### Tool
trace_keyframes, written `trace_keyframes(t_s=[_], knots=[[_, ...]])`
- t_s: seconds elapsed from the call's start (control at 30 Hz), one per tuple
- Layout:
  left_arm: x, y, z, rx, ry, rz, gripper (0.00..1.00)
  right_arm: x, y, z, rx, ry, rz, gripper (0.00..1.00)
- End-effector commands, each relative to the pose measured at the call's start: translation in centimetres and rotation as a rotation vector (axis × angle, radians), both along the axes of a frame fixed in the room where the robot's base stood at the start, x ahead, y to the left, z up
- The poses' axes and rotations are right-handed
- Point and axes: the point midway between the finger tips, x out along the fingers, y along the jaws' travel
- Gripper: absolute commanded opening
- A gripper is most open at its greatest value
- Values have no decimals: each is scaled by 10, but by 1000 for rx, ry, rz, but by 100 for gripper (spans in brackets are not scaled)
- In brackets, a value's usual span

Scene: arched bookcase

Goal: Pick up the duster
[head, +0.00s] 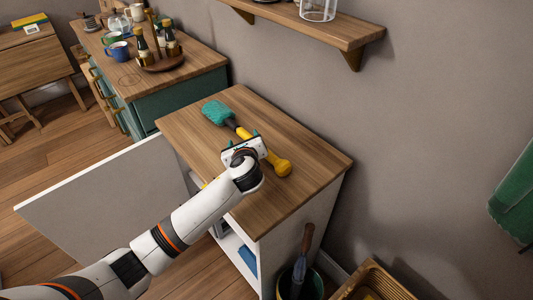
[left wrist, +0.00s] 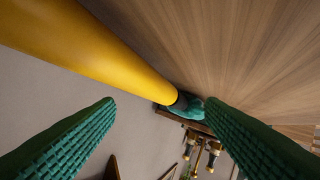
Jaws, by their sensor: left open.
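The duster lies on the wooden top of a white cabinet, with its teal head (head: 217,111) toward the back left and its yellow handle (head: 282,167) toward the front right. My left gripper (head: 242,144) is at the middle of the handle and hides part of it. In the left wrist view the yellow handle (left wrist: 95,45) runs close across the upper left, with the teal head (left wrist: 187,107) beyond it. My open green fingers (left wrist: 160,103) are apart, and the handle is above them in the picture. I see no grip on it. My right gripper is not in view.
The cabinet top (head: 300,150) is otherwise clear, with a grey wall behind it. A white cabinet door (head: 105,200) stands open at the left. A green counter with a tray of bottles (head: 160,62) stands behind. A shelf (head: 310,25) hangs above, and a bin (head: 300,285) stands in front.

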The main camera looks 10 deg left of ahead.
Motion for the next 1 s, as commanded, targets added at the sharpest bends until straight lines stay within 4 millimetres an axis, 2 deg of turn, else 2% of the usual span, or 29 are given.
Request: trace_keyframes(t_s=[0.3, 0.63, 0.9, 1.0], knots=[[38, 13, -16, -1, 0, 2, 63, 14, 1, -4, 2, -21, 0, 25], [44, 15, -18, -1, 1, 0, 63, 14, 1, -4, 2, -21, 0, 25], [44, 15, -18, 0, 1, 0, 19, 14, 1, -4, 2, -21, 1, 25], [44, 15, -19, 1, 2, 0, 7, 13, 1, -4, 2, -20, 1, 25]])
